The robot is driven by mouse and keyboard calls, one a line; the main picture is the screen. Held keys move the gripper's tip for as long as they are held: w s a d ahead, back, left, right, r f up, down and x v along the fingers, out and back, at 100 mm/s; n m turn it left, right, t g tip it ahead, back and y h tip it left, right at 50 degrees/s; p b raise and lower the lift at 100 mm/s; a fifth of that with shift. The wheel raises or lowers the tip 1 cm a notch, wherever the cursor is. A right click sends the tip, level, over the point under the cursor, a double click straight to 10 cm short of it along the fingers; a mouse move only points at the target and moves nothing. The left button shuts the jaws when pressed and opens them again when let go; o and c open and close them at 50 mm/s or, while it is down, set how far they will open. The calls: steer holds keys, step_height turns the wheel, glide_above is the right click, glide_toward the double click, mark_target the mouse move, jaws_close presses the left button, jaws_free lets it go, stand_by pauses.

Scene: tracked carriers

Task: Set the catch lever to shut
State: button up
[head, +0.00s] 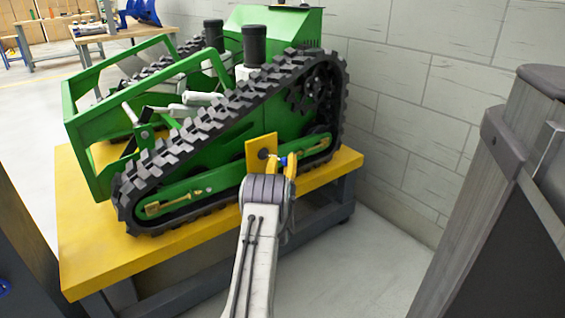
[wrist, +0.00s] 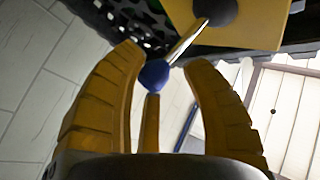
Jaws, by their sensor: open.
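The catch lever is a thin metal rod (wrist: 188,42) with a blue ball knob (wrist: 154,76) at its end. It runs from a dark round hub (wrist: 214,10) on a yellow plate (wrist: 262,22). In the head view the yellow plate (head: 262,143) stands at the near side of the green tracked carrier (head: 245,112), with the blue knob (head: 283,161) to its right. My gripper (wrist: 162,58) is open, its yellow fingers on either side of the knob in the wrist view. I cannot tell whether a finger touches it. In the head view my gripper (head: 289,166) partly hides the lever.
The carrier stands on a yellow-topped bench (head: 95,250). A grey block wall (head: 400,110) is behind and to the right. A dark grey cabinet-like object (head: 500,200) stands close at the right. Open floor (head: 375,250) lies between bench and cabinet.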

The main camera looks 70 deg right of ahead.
steer(key=shift+o, duration=0.5)
steer(key=shift+w, duration=0.15)
steer(key=shift+a, duration=0.15)
steer(key=shift+a+f, duration=0.2)
steer(key=shift+a, duration=0.1)
steer(key=v, duration=1.1)
steer(key=shift+s, duration=0.2)
steer(key=shift+w+r, duration=0.1)
steer(key=shift+r, duration=0.05)
